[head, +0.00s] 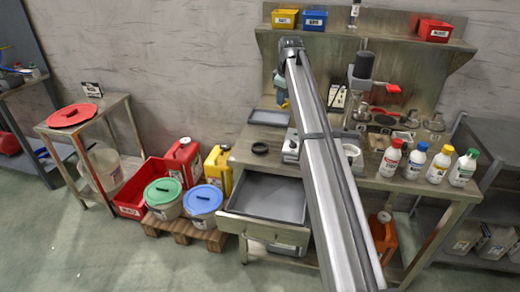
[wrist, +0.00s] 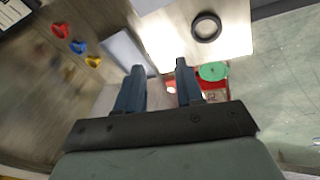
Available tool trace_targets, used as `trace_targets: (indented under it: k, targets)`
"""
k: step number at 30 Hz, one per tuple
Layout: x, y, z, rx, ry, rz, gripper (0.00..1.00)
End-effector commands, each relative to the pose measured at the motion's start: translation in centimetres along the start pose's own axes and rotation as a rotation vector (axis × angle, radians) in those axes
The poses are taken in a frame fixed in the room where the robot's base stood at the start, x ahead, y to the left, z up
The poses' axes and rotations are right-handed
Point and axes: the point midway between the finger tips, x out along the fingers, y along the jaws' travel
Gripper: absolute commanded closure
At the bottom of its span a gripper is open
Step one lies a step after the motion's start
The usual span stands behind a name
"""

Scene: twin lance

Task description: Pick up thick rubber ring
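The thick rubber ring is a black ring (head: 260,148) lying flat on the left part of the wooden workbench (head: 244,157), behind the open drawer. In the wrist view the ring (wrist: 193,27) lies beyond the fingertips, a little right of them, near the bench edge. My gripper (wrist: 160,66) is open, with two blue fingers apart and nothing between them. It is above the bench and clear of the ring. In the head view my arm hides part of the bench middle, and the fingers are hard to make out.
A grey tray (head: 269,117) lies behind the ring, and a grey device (head: 291,146) stands just right of it. The grey drawer (head: 266,198) is pulled out in front. Several bottles (head: 414,161) stand at the bench's right. Buckets with green and blue lids (head: 203,199) stand below left.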

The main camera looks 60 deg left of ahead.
Motion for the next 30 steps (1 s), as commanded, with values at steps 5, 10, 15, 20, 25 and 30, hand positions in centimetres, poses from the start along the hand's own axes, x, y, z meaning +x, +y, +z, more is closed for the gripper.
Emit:
trace_targets:
  k: [5,10,15,20,25,30]
  targets:
    - [5.4,-5.8,-4.7,0.106,-0.143,-0.183,0.63]
    - [7.1,-8.5,-6.0,0.154,-0.215,-0.247,0.63]
    - [8.1,-9.1,-5.9,0.16,-0.224,-0.254,0.63]
    - [10.1,-9.7,-5.4,0.159,-0.223,-0.254,0.63]
    - [12.8,-10.5,-4.8,0.159,-0.222,-0.254,0.63]
    - [14.9,-11.0,-4.5,0.159,-0.221,-0.253,0.63]
